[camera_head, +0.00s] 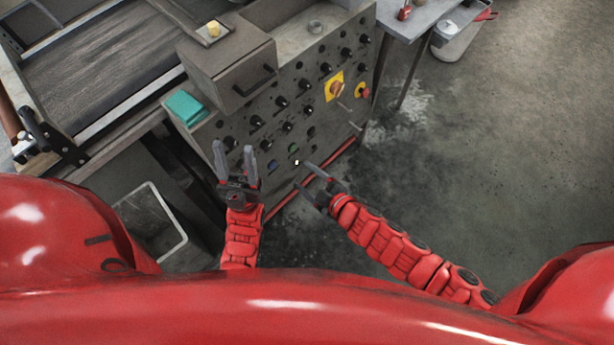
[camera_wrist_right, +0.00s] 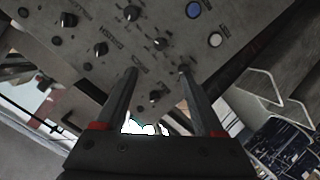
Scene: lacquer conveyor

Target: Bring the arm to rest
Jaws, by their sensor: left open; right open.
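My left gripper (camera_head: 234,152) is open and empty, its fingers pointing up in front of the control panel (camera_head: 318,112). My right gripper (camera_head: 305,176) is open and empty near the panel's lower right part, its fingers pointing up and left. A small lit white button (camera_head: 297,162) is close to its upper fingertip. In the right wrist view, my right gripper (camera_wrist_right: 158,72) has its two fingers apart with the panel face behind them. Whether a fingertip touches the panel, I cannot tell.
A conveyor belt (camera_head: 105,60) lies at the upper left. A grey bin (camera_head: 150,215) stands below it. A small table (camera_head: 425,15) is at the upper right. Open floor (camera_head: 510,130) lies to the right.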

